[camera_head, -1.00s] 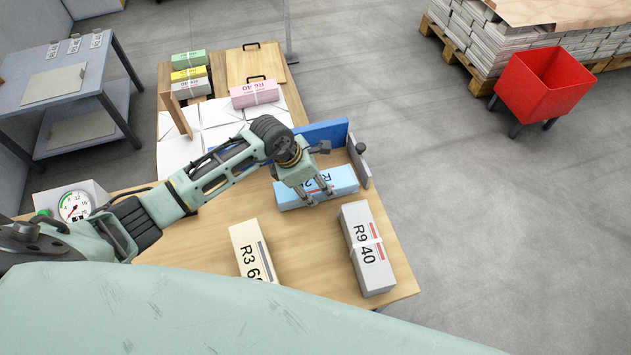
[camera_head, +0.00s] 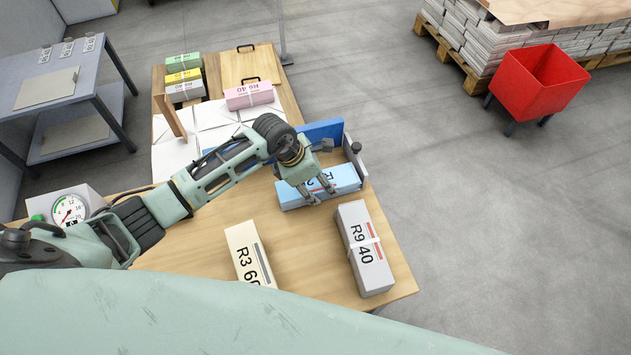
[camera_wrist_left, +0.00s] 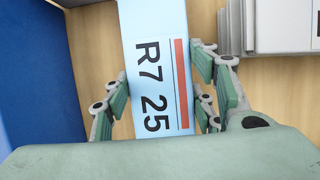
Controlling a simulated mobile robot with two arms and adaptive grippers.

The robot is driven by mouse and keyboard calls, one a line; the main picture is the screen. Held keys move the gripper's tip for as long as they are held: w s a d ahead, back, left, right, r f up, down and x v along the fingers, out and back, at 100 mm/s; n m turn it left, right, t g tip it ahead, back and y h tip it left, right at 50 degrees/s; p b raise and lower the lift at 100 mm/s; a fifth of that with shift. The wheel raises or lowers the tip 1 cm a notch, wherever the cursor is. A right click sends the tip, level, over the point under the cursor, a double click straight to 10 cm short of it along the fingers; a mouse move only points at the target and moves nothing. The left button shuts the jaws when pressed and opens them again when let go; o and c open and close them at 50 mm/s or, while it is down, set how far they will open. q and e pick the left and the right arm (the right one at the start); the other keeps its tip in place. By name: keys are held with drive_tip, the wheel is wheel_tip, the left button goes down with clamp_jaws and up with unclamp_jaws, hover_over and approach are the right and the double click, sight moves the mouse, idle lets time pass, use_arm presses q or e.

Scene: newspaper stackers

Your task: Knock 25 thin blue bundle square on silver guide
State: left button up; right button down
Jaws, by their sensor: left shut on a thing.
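The light blue bundle (camera_head: 338,183) lies on the wooden table, in front of the blue wall of the guide (camera_head: 323,130). A grey end plate (camera_head: 354,163) of the guide stands at the bundle's right end. My left gripper (camera_head: 319,193) is over the bundle with its fingers down and shut on it. In the left wrist view the bundle (camera_wrist_left: 155,60) reads "R7 25" with a red stripe, and the gripper's fingers (camera_wrist_left: 160,108) are on its two sides. The blue wall (camera_wrist_left: 35,70) runs beside it with a gap. My right gripper is not in view.
A cream bundle "R3 60" (camera_head: 247,252) and a grey bundle "R9 40" (camera_head: 364,248) lie nearer on the table. A pink bundle (camera_head: 249,95) and several stacked bundles (camera_head: 184,75) are at the back. A dial scale (camera_head: 70,207) stands left.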

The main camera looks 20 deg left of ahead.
use_arm(q)
drive_tip(key=shift+w+d+b, duration=0.35)
drive_tip(key=shift+w+d, duration=0.2)
drive_tip(key=shift+d, duration=0.2)
drive_tip(key=shift+w+d+r, duration=0.1)
drive_tip(key=shift+d+r, duration=0.1)
idle(1.0)
drive_tip(key=shift+a, duration=0.15)
drive_tip(key=shift+s+a, duration=0.45)
drive_tip(key=shift+a, duration=0.1)
drive_tip(key=shift+s+a+f+p, duration=0.1)
drive_tip(key=shift+s+a+p, duration=0.25)
drive_tip(key=shift+s+a, duration=0.35)
drive_tip(key=shift+w+a, duration=0.1)
drive_tip(key=shift+w, duration=0.05)
drive_tip(key=shift+r+p, duration=2.2)
drive_tip(key=shift+r, duration=0.8)
